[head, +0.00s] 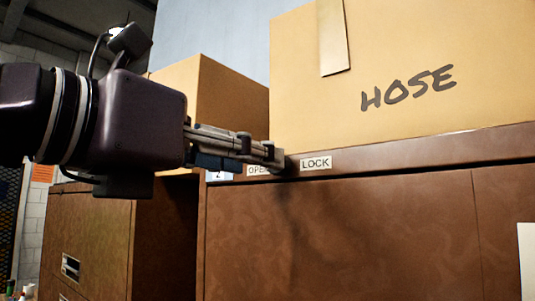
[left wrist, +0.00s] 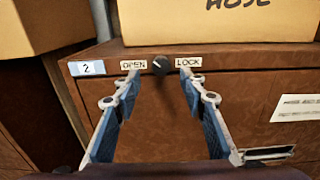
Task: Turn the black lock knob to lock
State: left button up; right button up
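The black lock knob (left wrist: 160,66) is a small round knob on the top rail of a brown cabinet (left wrist: 225,92), between an OPEN label (left wrist: 133,65) and a LOCK label (left wrist: 188,62). Which way it points is too small to tell for sure. My left gripper (left wrist: 159,78) is open, with one blue-grey finger on each side of the knob in the left wrist view and nothing between them. In the head view my left gripper (head: 274,158) reaches in from the left to the rail beside the LOCK label (head: 316,163), covering the knob and part of the OPEN label (head: 258,170). My right gripper is not in view.
A cardboard box marked HOSE (head: 400,65) stands on the cabinet just above the knob. Another cardboard box (head: 225,95) stands behind my gripper on a second brown cabinet (head: 105,235) at left. A small "2" label (left wrist: 87,68) is left of OPEN.

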aim_at(284, 172)
pick_arm(q)
jog(key=p+x, duration=0.1)
jog(key=x, duration=0.3)
jog(key=shift+w+d+p, duration=0.2)
jog(key=shift+w+p, duration=0.05)
jog(key=shift+p, duration=0.05)
jog(key=shift+c, duration=0.6)
grip_shut()
